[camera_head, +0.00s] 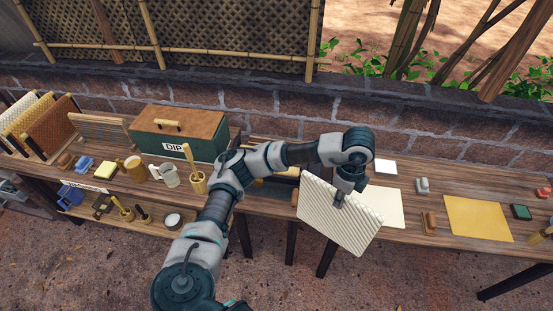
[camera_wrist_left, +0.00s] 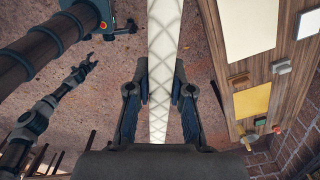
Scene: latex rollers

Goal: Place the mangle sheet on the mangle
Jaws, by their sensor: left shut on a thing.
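My left gripper (camera_head: 338,203) is shut on the mangle sheet (camera_head: 325,222), a white ribbed sheet. The sheet hangs tilted in front of the table's front edge, clear of the tabletop. In the left wrist view the sheet (camera_wrist_left: 158,65) is seen nearly edge-on between the fingers of the left gripper (camera_wrist_left: 160,92). I cannot clearly make out the mangle; my left arm covers part of the table's middle. My right gripper (camera_wrist_left: 86,66) shows small in the left wrist view, its fingers apart and empty. It is not in the head view.
A green DIP box (camera_head: 185,148) stands on the long wooden table (camera_head: 415,225), with mugs and a sponge near it. Framed sheets (camera_head: 45,125) stand at the left. A white sheet (camera_head: 386,207) and a yellow sheet (camera_head: 477,218) lie flat at the right. A brick wall (camera_head: 300,118) runs behind.

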